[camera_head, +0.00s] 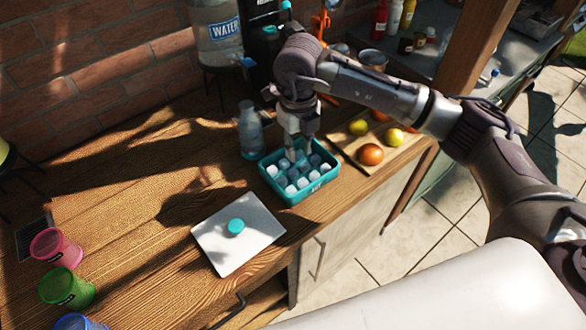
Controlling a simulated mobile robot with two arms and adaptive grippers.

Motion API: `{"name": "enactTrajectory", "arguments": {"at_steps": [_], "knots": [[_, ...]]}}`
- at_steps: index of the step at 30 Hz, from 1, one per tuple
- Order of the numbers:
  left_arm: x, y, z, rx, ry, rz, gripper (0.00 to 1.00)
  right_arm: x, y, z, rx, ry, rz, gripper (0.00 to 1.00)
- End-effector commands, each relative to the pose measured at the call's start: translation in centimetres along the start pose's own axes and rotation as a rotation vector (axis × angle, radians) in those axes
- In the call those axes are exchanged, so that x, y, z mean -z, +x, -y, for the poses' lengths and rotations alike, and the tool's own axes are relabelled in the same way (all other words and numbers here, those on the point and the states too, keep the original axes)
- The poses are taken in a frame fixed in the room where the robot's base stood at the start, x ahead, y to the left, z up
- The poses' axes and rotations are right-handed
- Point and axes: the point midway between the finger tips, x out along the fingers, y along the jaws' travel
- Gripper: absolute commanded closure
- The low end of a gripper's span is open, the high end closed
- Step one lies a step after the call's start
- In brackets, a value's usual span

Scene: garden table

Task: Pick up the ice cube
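The ice cubes (291,188) are pale white blocks sitting in a teal tray (318,187) on the wooden counter. My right gripper (299,149) points down into the back part of the tray, over the cubes. Its two fingers show apart, with a gap between them. The fingertips are small and partly merge with the cubes behind, so I cannot tell whether they touch one. No cube is seen lifted out of the tray. My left gripper is not in view.
A clear bottle (250,131) stands close left of the tray. A wooden board with fruit (370,154) lies to its right. A white lid with a teal knob (236,228) lies in front. Pink (56,248) and green (67,287) cups stand at left.

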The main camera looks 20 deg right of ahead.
Motion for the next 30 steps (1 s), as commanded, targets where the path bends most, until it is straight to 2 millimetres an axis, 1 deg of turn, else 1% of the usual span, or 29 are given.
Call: {"name": "enactTrajectory", "arguments": {"at_steps": [1, 4, 6, 10, 13, 17, 18, 21, 24, 29, 30], "knots": [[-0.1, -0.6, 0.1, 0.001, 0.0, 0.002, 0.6, 0.1, 0.9, -0.1, -0.001, 0.0, -0.005, 0.71], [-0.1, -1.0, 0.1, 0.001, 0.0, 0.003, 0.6, 0.1, 2.5, -0.1, -0.002, 0.0, -0.003, 0.71], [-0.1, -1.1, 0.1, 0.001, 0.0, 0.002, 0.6, 0.0, 3.3, -0.1, -0.003, -0.002, -0.001, 0.71], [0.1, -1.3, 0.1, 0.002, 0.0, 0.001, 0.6, 0.0, 4.1, -0.1, -0.003, -0.002, 0.0, 0.71], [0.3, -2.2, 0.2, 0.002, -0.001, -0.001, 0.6, 0.0, 4.8, -0.2, -0.004, -0.001, -0.003, 0.71], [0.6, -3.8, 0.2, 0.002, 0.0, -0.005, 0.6, -0.2, 6.8, -0.4, -0.004, -0.002, -0.005, 0.71], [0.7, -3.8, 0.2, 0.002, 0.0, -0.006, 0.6, -0.2, 7.5, -0.4, -0.004, -0.001, -0.003, 0.71], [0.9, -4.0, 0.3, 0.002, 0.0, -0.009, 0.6, -0.2, 8.7, -0.3, -0.004, -0.002, -0.001, 0.71], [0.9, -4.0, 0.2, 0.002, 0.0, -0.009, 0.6, -0.3, 9.2, -0.3, -0.003, -0.002, 0.0, 0.71], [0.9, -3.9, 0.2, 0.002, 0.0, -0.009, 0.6, -0.3, 9.3, -0.3, -0.003, -0.003, 0.001, 0.71], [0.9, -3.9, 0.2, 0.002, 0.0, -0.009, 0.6, -0.3, 9.3, -0.3, -0.004, -0.003, 0.001, 0.73]]}}
